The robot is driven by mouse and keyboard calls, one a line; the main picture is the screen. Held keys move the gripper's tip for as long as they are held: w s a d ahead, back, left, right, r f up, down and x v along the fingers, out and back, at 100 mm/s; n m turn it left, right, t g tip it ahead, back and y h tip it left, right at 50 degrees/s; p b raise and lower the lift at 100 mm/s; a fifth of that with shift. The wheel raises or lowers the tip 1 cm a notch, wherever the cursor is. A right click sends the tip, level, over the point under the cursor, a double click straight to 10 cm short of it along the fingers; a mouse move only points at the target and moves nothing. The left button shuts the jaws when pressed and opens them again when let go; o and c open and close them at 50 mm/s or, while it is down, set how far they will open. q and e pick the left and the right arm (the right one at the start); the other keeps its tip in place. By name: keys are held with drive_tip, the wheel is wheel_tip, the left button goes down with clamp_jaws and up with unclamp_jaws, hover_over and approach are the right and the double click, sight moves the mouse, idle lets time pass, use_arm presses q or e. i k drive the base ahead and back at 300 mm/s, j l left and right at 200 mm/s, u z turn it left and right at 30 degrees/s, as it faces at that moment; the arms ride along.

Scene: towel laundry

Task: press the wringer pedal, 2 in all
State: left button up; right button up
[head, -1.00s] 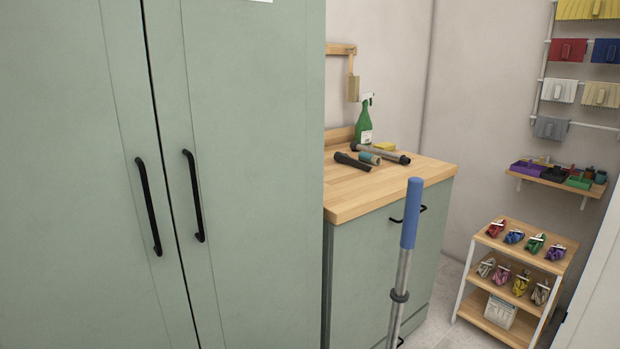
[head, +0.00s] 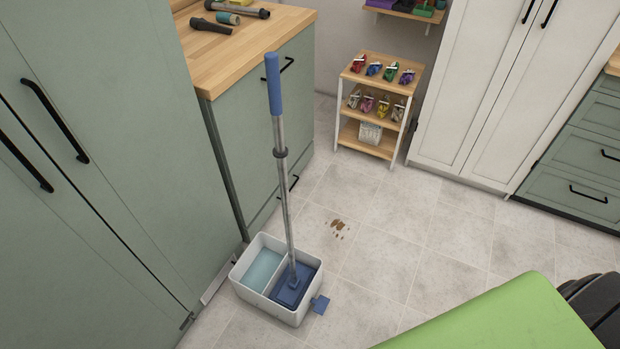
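The wringer pedal (head: 320,304) is a small blue tab sticking out from the right side of a white two-compartment bucket (head: 296,318) on the tiled floor. The left compartment holds light blue water (head: 262,270). A mop (head: 284,185) with a blue grip and grey pole stands nearly upright, its blue head (head: 293,287) in the right compartment. Neither of my grippers is in view.
Brown spots (head: 337,228) mark the floor behind the bucket. Green cabinets (head: 262,130) stand close on the left. A small shelf cart (head: 369,145) stands at the back. A green surface (head: 500,318) fills the lower right. Floor right of the bucket is clear.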

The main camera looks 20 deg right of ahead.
sight(320, 304)
drive_tip(key=k+j+z, duration=0.2)
drive_tip(key=z, duration=0.15)
drive_tip(key=k+j+z, duration=0.2)
drive_tip(key=j+z, duration=0.2)
drive_tip(key=k+j+z, duration=0.15)
drive_tip(key=z, duration=0.2)
drive_tip(key=k, duration=0.1)
